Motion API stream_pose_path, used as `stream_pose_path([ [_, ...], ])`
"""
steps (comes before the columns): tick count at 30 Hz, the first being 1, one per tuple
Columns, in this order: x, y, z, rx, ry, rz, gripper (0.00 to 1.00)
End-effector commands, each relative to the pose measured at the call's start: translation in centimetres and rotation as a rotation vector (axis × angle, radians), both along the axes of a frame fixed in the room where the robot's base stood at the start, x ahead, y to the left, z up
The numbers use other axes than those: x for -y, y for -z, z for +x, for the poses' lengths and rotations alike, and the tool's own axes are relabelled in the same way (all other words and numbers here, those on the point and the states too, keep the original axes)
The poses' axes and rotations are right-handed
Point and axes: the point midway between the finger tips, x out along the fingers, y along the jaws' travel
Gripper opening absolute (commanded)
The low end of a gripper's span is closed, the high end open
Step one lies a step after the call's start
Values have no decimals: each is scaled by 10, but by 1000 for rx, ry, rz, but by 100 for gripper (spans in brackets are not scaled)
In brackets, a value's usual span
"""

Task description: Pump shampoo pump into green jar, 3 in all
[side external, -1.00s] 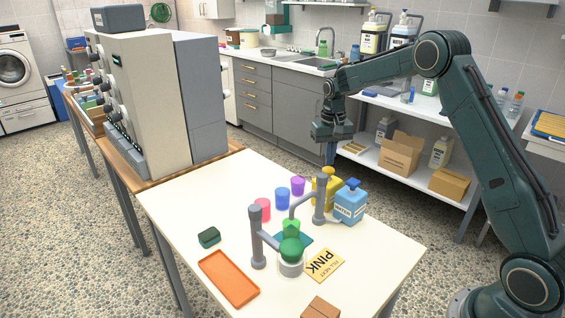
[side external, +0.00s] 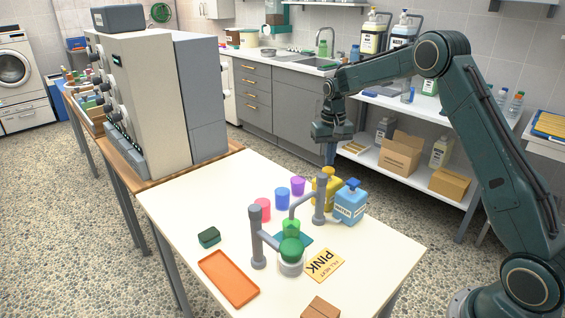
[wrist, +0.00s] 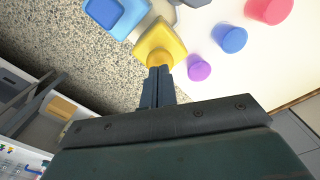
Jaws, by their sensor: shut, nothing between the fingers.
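A yellow pump bottle (side external: 328,191) stands on the white table's far right side; its label is hidden, so I cannot tell whether it is the shampoo. It also shows in the wrist view (wrist: 163,44). My gripper (side external: 331,160) is shut and empty, pointing down at the top of the yellow bottle. In the wrist view my fingertips (wrist: 159,72) overlap the yellow pump's top; I cannot tell whether they touch.
A blue labelled pump bottle (side external: 350,205) stands right of the yellow one. Pink (side external: 262,210), blue (side external: 282,198) and purple (side external: 298,186) cups stand left.

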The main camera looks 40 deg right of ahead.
Motion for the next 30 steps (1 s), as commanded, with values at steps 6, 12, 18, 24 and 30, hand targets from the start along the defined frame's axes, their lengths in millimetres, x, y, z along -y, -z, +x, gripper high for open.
stream_pose_path([
  [6, 0, 5, 0, -1, 0, 0, 0],
  [12, 0, 10, 0, -1, 0, 0, 0],
  [18, 0, 16, 0, -1, 0, 0, 0],
  [24, 0, 21, 0, -2, 0, 0, 0],
  [30, 0, 26, -1, -3, 0, 1, 0],
])
